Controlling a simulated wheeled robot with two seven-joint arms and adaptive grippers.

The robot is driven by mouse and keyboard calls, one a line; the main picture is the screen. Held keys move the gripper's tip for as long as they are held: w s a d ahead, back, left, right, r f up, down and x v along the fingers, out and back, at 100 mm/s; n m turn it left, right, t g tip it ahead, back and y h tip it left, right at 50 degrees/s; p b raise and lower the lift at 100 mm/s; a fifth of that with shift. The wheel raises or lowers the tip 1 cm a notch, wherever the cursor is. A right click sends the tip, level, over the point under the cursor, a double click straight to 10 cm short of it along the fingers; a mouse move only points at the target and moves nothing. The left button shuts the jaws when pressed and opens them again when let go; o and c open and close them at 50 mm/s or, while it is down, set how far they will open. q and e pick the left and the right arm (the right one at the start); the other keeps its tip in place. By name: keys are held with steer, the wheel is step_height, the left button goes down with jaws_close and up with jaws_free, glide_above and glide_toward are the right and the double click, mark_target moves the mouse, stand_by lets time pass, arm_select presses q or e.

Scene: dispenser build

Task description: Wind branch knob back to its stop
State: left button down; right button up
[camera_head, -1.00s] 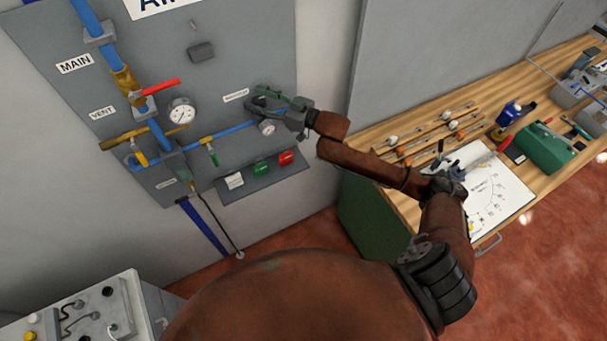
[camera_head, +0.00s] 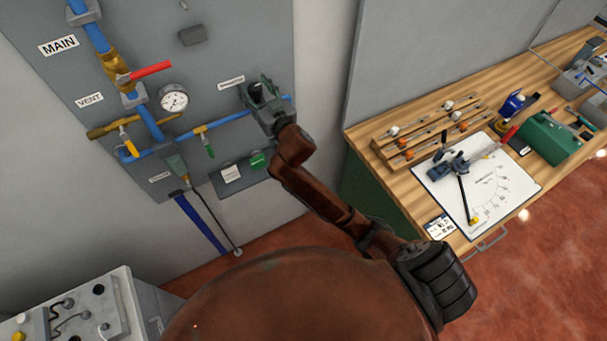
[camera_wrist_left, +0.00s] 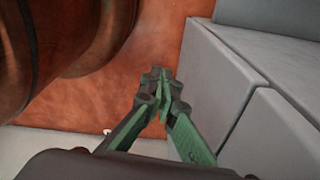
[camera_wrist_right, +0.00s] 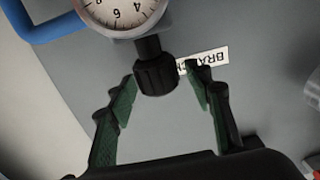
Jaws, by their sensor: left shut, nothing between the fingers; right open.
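The black branch knob (camera_wrist_right: 157,76) sits on a stem under a white gauge (camera_wrist_right: 122,8) in the right wrist view. My right gripper (camera_wrist_right: 163,84) is open, with one finger on each side of the knob; the knob is near the fingertips and I see a gap at each side. In the head view, my right gripper (camera_head: 257,90) is at the panel with its fingers pointing up, around the dark knob (camera_head: 255,90). My left gripper (camera_wrist_left: 160,82) is shut and empty in the left wrist view, away from the panel.
A wooden bench (camera_head: 400,183) stands right. A grey cabinet (camera_wrist_left: 225,70) is close to my left gripper.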

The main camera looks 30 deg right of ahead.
steer(key=shift+s+f+m+h+b, duration=0.2)
steer(key=shift+s+m+h+b, duration=0.15)
steer(key=shift+h, duration=0.25)
steer(key=s, duration=0.7)
arm_select(q)
step_height(320, 180, down, 3)
steer(key=shift+s+f+b, duration=0.15)
steer(key=shift+f+b, duration=0.05)
steer(key=shift+b, duration=0.75)
arm_select(e)
steer(key=s+d+f+g, duration=0.2)
steer(key=d+f, duration=0.1)
steer(key=f, duration=0.7)
steer(key=s+d+f+g, duration=0.2)
steer(key=d+f, duration=0.1)
steer(key=f, duration=0.8)
steer(key=s+d+f+g+h, duration=0.1)
steer(key=s+d+f+g, duration=0.1)
steer(key=f, duration=0.9)
steer(key=shift+s+d+g, duration=0.4)
steer(key=shift+s+g, duration=0.1)
steer(key=shift+g, duration=0.1)
